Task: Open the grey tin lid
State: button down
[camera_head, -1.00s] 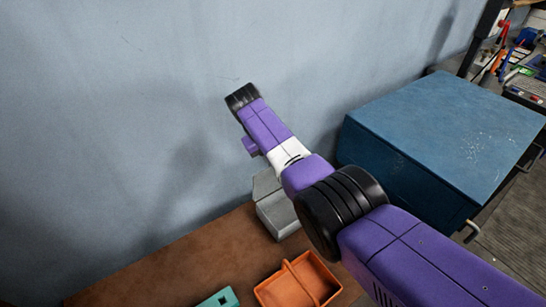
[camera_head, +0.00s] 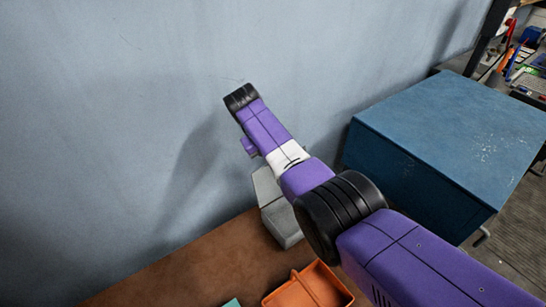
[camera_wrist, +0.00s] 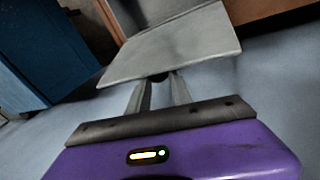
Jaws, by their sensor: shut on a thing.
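The grey tin (camera_head: 284,228) stands on the brown bench top against the wall, partly hidden behind my arm. Its grey lid (camera_head: 265,187) is tilted up at the wall side, apart from the front rim. In the wrist view the lid (camera_wrist: 175,48) is a flat pale panel just beyond my fingers. My gripper (camera_wrist: 160,84) is shut on the lid at its near edge, where a small dark part shows between the fingertips. In the head view my arm hides the fingers.
An orange basket (camera_head: 300,299) with a handle sits on the brown bench (camera_head: 190,268) near the tin. A teal thing (camera_head: 232,302) is cut off at the bottom edge. A blue cabinet (camera_head: 445,140) stands to the right. Bench left of the tin is clear.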

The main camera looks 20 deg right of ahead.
jog(key=shift+w+a+f, duration=0.1)
jog(key=shift+w+a, duration=0.05)
jog(key=shift+a, duration=0.25)
jog(key=c, duration=1.2)
grip_release()
jog(key=shift+w, duration=0.1)
jog(key=shift+o, duration=0.2)
jog(key=shift+d, duration=0.1)
jog(key=v, duration=0.8)
jog(key=shift+f, duration=0.15)
